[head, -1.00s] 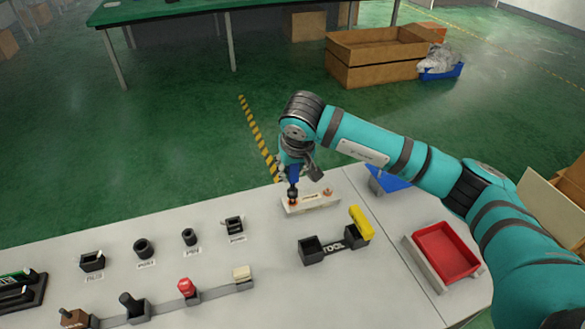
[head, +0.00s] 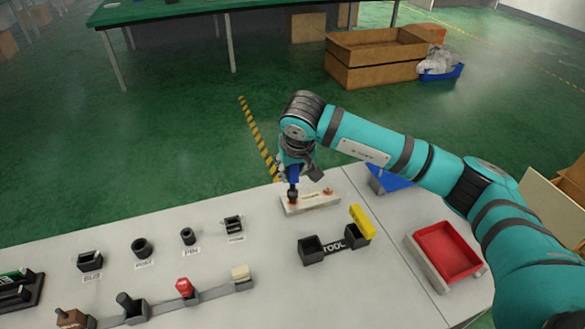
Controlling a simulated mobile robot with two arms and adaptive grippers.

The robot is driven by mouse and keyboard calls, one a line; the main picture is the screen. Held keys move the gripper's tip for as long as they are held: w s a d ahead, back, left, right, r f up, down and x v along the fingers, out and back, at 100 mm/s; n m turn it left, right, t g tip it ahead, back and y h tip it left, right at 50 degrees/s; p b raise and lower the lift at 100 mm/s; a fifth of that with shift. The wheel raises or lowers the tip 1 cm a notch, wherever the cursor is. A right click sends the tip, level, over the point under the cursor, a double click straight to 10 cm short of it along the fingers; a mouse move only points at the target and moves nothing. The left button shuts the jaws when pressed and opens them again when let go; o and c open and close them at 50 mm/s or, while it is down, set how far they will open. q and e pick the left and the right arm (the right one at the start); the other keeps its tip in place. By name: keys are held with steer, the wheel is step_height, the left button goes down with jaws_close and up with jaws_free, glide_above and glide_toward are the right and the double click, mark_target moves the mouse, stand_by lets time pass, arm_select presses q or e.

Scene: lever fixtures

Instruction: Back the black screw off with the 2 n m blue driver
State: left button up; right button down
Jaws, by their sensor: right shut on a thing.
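My right gripper (head: 293,168) is shut on the blue driver (head: 293,175) and holds it upright over the left part of a pale block (head: 312,204) near the table's far edge. The driver's dark lower end (head: 292,194) meets an orange-brown spot on the block. The black screw cannot be made out there; the driver's tip covers that place. A second copper-coloured piece (head: 328,191) shows at the block's right end. My left gripper is not in view.
A black tool holder (head: 333,243) has a yellow driver (head: 361,222) in its right socket; its left socket is empty. A red tray (head: 446,250) and a blue tray (head: 388,180) are at the right. Several lever fixtures and black sockets line the left, including a red knob (head: 184,287).

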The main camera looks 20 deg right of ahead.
steer(key=shift+f+b, duration=0.7)
steer(key=shift+f, duration=0.2)
steer(key=n+y, duration=0.1)
steer(key=n, duration=0.2)
steer(key=shift+d+r+n, duration=0.1)
steer(key=shift+n, duration=0.3)
steer(key=n+y, duration=0.2)
steer(key=n, duration=0.2)
steer(key=shift+g, duration=0.4)
steer(key=shift+r, duration=0.8)
